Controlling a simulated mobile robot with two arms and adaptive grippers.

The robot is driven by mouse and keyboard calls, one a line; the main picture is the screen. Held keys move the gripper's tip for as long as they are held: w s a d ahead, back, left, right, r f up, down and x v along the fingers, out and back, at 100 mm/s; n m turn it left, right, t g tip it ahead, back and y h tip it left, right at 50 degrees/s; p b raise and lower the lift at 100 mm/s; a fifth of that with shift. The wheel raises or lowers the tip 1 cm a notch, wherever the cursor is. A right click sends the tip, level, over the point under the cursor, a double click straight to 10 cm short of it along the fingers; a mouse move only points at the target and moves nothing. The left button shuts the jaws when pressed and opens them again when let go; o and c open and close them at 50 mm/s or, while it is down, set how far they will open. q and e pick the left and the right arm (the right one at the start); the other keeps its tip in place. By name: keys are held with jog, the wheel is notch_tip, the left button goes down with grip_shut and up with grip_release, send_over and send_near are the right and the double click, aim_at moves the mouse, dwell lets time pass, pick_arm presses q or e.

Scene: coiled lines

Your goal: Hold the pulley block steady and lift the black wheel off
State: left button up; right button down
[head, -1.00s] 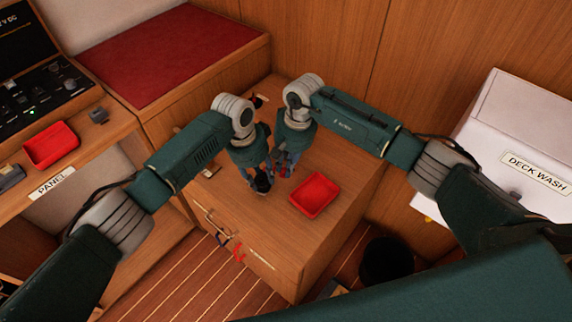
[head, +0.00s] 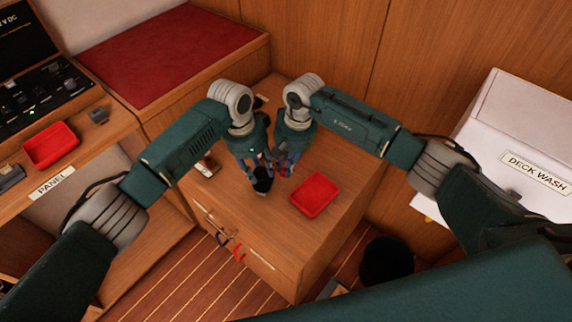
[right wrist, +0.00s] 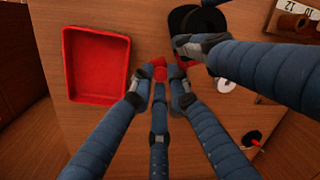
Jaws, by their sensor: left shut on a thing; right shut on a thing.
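The pulley block shows as small red parts (right wrist: 159,73) between the fingertips of my right gripper (right wrist: 160,90), which is shut on it; the fingers hide most of it. My right gripper also shows in the head view (head: 284,168). The black wheel (head: 263,186) is at the fingertips of my left gripper (head: 259,172), just left of the right gripper. In the right wrist view the wheel (right wrist: 186,17) is at the top, partly behind my left gripper's finger, and the left gripper is shut on it. Whether wheel and block touch is hidden.
A red tray (head: 333,198) lies on the wooden cabinet top (head: 341,168), right of the grippers. In the right wrist view, a pale disc (right wrist: 226,84) and a numbered wooden piece (right wrist: 299,22) lie at the right. A dark bin (head: 386,262) stands below the cabinet.

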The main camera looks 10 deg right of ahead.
pick_arm(q)
jog(key=shift+r, duration=0.5)
pick_arm(e)
jog(key=c, duration=1.6)
grip_release()
